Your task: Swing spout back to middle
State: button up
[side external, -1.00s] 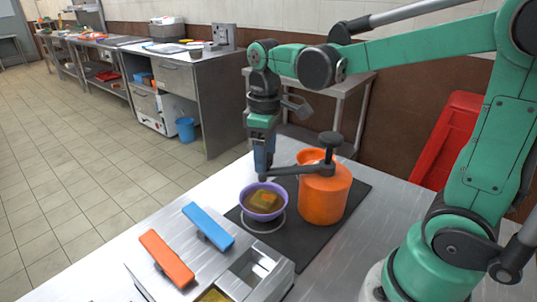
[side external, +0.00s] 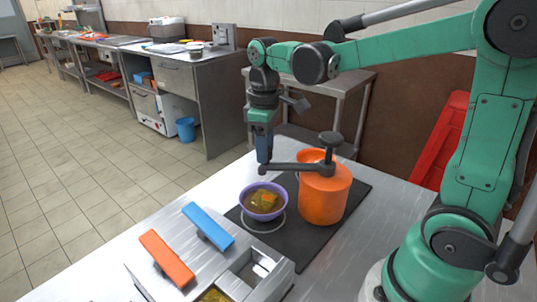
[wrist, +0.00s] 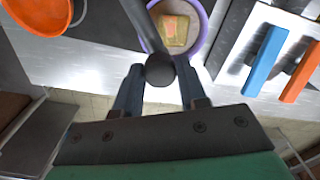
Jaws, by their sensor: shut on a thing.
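The dark grey spout (side external: 290,168) is a long arm reaching left from a knobbed post on the orange stockpot (side external: 325,198). My gripper (side external: 264,160) points down and is shut on the spout's free end. In the wrist view, the spout's round end (wrist: 160,70) sits between my two blue-grey fingers (wrist: 158,88). The bowl's rim (wrist: 203,40) also shows in the wrist view, partly covered by the spout.
The pot and bowl stand on a dark mat (side external: 352,198) on the steel counter (side external: 370,260). A metal unit with a blue handle (side external: 208,225) and an orange-red handle (side external: 166,258) lies at the near left. A red panel (side external: 447,140) leans behind the counter.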

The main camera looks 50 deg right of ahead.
jog(key=w+d, duration=0.2)
jog(key=d, duration=0.5)
jog(key=shift+w+d, duration=0.15)
jog(key=shift+d, duration=0.25)
dwell(1.0)
jog(key=o, duration=0.6)
notch_tip(320, 180, up, 7)
dwell(0.8)
jog(key=shift+a, duration=0.1)
